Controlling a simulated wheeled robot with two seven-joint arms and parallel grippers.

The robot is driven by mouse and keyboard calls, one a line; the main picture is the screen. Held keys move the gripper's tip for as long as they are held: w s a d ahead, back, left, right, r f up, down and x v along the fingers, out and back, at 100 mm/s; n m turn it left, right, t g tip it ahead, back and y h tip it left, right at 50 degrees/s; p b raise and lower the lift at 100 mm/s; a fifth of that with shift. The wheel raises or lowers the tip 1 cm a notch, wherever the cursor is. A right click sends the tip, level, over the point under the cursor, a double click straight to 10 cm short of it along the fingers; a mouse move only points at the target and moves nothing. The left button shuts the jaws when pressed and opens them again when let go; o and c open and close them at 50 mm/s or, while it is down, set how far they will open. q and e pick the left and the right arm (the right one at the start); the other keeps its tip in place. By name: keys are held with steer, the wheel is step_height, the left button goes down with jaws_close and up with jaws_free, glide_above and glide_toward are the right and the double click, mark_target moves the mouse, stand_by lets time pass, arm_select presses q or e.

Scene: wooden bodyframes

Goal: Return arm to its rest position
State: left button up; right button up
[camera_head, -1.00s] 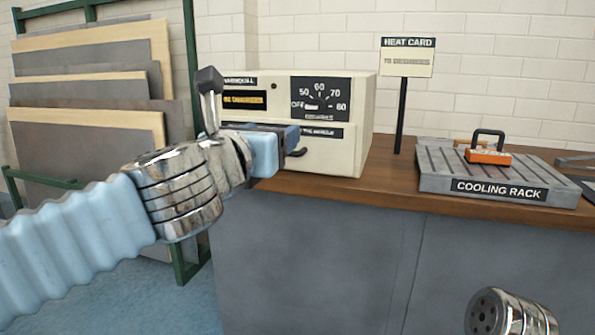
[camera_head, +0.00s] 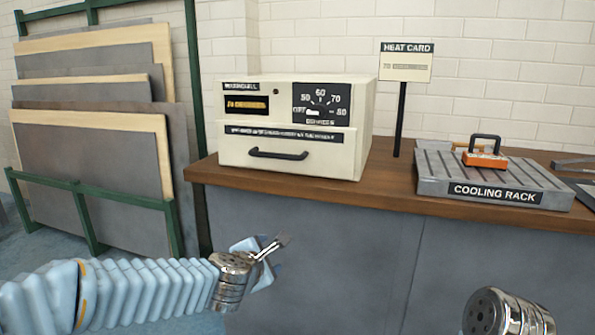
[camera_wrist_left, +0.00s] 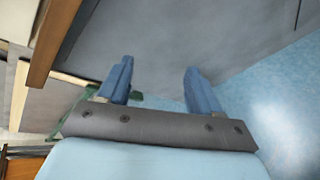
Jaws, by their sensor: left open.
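My left arm comes in from the left in the head view. Its gripper (camera_head: 268,252) hangs low in front of the grey cabinet front, below the worktop edge. In the left wrist view the gripper's two blue fingers (camera_wrist_left: 158,88) stand wide apart with nothing between them. Only a metal end of my other arm (camera_head: 508,314) shows at the lower right of the head view. No right gripper is visible.
A cream heater box (camera_head: 210,152) with a shut drawer and dial stands on the wooden worktop (camera_head: 395,183). A heat card sign (camera_head: 405,62), a cooling rack (camera_head: 440,186) and an orange handled block (camera_head: 484,160) are to its right. A green sheet rack (camera_head: 88,225) stands left.

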arm_select(q)
steer(key=s+a+f+m+g+p, duration=0.1)
steer(key=s+f+m+g, duration=0.2)
steer(key=f, duration=0.7)
steer(key=s+a+f+m+g, duration=0.1)
steer(key=s+a+f+m, duration=0.15)
steer(key=f+m, duration=0.45)
steer(key=s+a+f+m+g+p, duration=0.15)
steer(key=s+f, duration=0.25)
steer(key=f, duration=0.8)
steer(key=s+f+m+g, duration=0.3)
steer(key=s+f, duration=0.3)
steer(key=s, duration=0.3)
steer(key=s+f+m+g+h, duration=0.1)
steer(key=s+f+m+g, duration=0.2)
steer(key=s, duration=0.7)
step_height(320, 180, down, 3)
steer(key=m, duration=0.2)
steer(key=shift+m, duration=0.35)
steer(key=shift+w+d, duration=0.1)
